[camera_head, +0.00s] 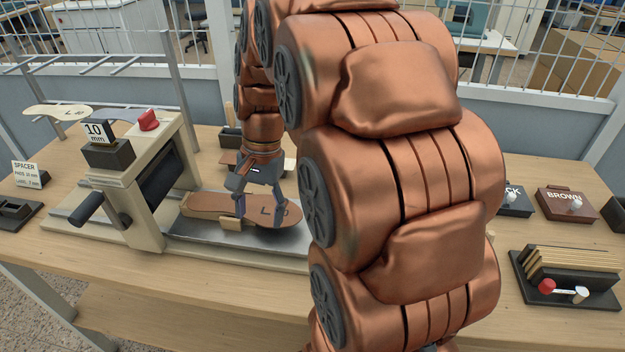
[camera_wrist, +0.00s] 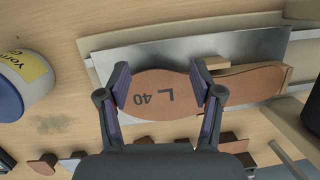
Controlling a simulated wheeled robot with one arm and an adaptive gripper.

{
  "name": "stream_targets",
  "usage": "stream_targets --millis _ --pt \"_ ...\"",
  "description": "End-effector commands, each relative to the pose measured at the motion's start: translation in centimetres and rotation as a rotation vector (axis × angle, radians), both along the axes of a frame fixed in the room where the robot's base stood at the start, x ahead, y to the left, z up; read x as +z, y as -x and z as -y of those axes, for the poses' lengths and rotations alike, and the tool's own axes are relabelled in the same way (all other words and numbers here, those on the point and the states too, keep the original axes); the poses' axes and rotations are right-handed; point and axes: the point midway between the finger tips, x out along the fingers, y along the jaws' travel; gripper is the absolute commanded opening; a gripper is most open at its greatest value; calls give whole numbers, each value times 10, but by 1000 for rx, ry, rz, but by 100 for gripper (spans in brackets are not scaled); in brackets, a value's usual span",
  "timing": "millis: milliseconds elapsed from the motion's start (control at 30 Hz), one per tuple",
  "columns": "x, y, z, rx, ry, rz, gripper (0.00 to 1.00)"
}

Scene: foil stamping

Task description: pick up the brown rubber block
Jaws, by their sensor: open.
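The brown shoe-sole-shaped piece (camera_head: 205,203) lies flat on the grey metal plate of the press; its wide end is marked L 40, and it also shows in the wrist view (camera_wrist: 160,88). I cannot tell whether this piece is the brown rubber block. My gripper (camera_head: 257,218) is open above its wide end. In the wrist view the two fingers (camera_wrist: 158,92) stand either side of that end; whether they touch it is unclear. Small brown items (camera_wrist: 45,164) show at the lower left there. A box labelled BROWN (camera_head: 566,203) stands at the right.
The press (camera_head: 150,180) with a dark handle stands left of my gripper. Light wooden blocks (camera_head: 232,223) flank the sole's waist. A rack of slats (camera_head: 570,268) is at front right. A cylinder with a yellow label (camera_wrist: 20,80) is at left in the wrist view. My arm hides the table's middle.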

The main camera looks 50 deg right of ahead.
Motion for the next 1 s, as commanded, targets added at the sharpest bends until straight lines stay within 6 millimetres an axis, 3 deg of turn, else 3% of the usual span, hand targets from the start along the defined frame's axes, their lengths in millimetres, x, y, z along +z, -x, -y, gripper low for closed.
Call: stream_targets --millis 100,300,500,600,800,1000 --pt "0 -25 42 -211 -25 -7 66" --pt "-4 -51 115 -551 -77 -27 66" --pt "-10 -60 191 -851 -127 -41 66" --pt "-14 -59 219 -958 -148 -47 66" --pt "-18 -57 247 -1066 -173 -57 66" --pt "-28 -59 246 -1077 -174 -57 66"
